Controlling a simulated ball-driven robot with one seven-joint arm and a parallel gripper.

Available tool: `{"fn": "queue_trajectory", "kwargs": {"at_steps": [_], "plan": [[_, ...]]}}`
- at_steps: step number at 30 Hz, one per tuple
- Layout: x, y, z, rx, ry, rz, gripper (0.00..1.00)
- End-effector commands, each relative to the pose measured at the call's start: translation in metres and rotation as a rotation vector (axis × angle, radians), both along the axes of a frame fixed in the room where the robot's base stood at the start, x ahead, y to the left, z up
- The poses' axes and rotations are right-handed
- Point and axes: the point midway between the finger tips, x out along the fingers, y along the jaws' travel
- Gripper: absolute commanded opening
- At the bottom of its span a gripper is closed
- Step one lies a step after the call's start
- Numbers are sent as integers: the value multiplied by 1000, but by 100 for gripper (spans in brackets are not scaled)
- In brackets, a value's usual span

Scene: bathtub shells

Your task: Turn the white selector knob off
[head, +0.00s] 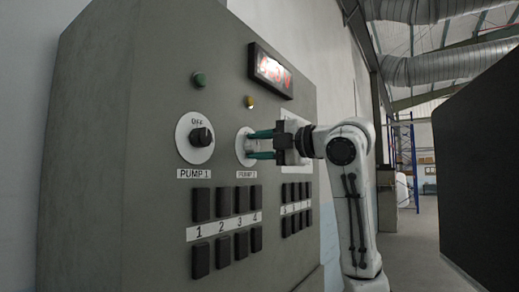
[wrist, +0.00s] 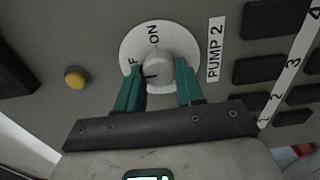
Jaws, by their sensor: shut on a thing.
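The white selector knob (wrist: 158,70) sits on a round white dial plate (wrist: 130,45) labelled PUMP 2 in the wrist view. My gripper (wrist: 160,84) has its two green fingers on either side of the knob, shut on it. A dark mark on the knob points left, near a letter F; the rest of that word is hidden by the left finger. ON shows above the knob. In the head view the plate (head: 240,149) is partly covered by my gripper (head: 251,145), and the knob is hard to make out.
A black knob (head: 201,137) on the PUMP 1 plate is to the left. A yellow lamp (head: 249,102) and a red-lit display (head: 271,71) are above, with a green button (head: 199,79). Several black numbered buttons (head: 241,199) lie below. Open floor (head: 411,245) is at right.

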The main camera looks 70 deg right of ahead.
Motion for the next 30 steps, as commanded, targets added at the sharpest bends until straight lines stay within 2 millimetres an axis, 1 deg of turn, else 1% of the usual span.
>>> {"fn": "queue_trajectory", "kwargs": {"at_steps": [14,15,21,23,30], "plan": [[1,0,-2,-12,8,1,7],[1,0,-2,-12,8,1,39],[0,0,-1,-12,6,1,58],[0,0,-1,-12,6,1,63],[-1,0,-1,-12,4,0,63]]}}
